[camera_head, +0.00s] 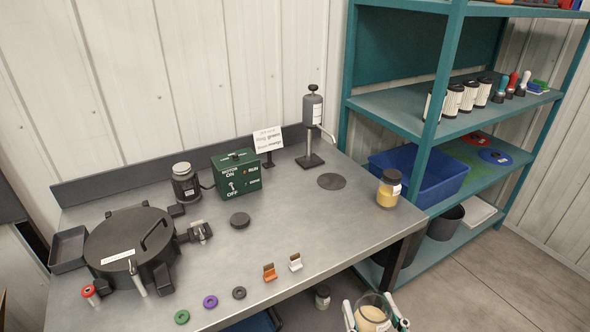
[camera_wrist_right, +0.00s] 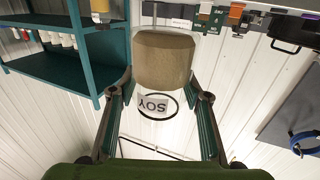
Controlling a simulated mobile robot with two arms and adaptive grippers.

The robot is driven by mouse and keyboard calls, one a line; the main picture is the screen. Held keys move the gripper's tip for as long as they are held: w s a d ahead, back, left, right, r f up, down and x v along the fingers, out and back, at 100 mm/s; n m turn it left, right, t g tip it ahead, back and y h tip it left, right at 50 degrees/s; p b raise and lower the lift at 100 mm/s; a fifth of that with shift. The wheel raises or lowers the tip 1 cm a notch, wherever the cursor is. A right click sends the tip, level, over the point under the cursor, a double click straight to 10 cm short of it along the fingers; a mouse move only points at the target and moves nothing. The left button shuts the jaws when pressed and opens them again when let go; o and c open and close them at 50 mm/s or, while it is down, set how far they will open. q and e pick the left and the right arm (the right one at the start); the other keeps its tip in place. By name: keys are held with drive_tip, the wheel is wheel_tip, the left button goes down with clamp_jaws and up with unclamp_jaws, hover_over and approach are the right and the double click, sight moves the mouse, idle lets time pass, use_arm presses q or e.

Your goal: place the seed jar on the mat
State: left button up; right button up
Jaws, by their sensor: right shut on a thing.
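A clear seed jar (camera_head: 372,317) with pale beige seeds is at the bottom of the head view, in front of the table. My right gripper (camera_head: 376,312) is shut on it, with a finger on each side. The wrist view shows the jar (camera_wrist_right: 163,62) between the fingers (camera_wrist_right: 160,98), with a label reading SOY. A flat dark round mat (camera_head: 332,181) lies on the table near the dispenser stand, with nothing on it. A second jar (camera_head: 388,189) with yellow contents and a dark lid stands at the table's right edge. My left gripper is not in view.
The grey table (camera_head: 290,228) holds a round dark machine (camera_head: 130,243), a green motor box (camera_head: 237,174), a dispenser stand (camera_head: 311,130) and a dark puck (camera_head: 240,220). Small clips and coloured rings line the front edge. A teal shelf (camera_head: 410,110) stands at right.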

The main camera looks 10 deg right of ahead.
drive_tip(key=w+a+r+n+y, duration=0.1)
drive_tip(key=w+r, duration=0.3)
drive_tip(key=w, duration=0.5)
drive_tip(key=w+a+r+y, duration=0.1)
drive_tip(key=w+a+r, duration=0.2)
drive_tip(key=w, duration=0.6)
wheel_tip(320, 180, up, 2)
drive_tip(key=shift+w+n+y, duration=0.2)
drive_tip(key=shift+n+y, duration=0.1)
drive_tip(key=shift+n, duration=0.1)
drive_tip(key=shift+a, duration=0.1)
drive_tip(key=w+d+f, duration=0.1)
drive_tip(key=w+f, duration=0.2)
drive_tip(key=w, duration=0.1)
drive_tip(key=w+d+f, duration=0.2)
drive_tip(key=w+f, duration=0.2)
drive_tip(key=w+d+f, duration=0.2)
drive_tip(key=w+f, duration=0.2)
drive_tip(key=w, duration=0.1)
drive_tip(key=shift+f, duration=0.25)
drive_tip(key=shift+f+p, duration=0.4)
drive_tip(key=shift+f, duration=0.2)
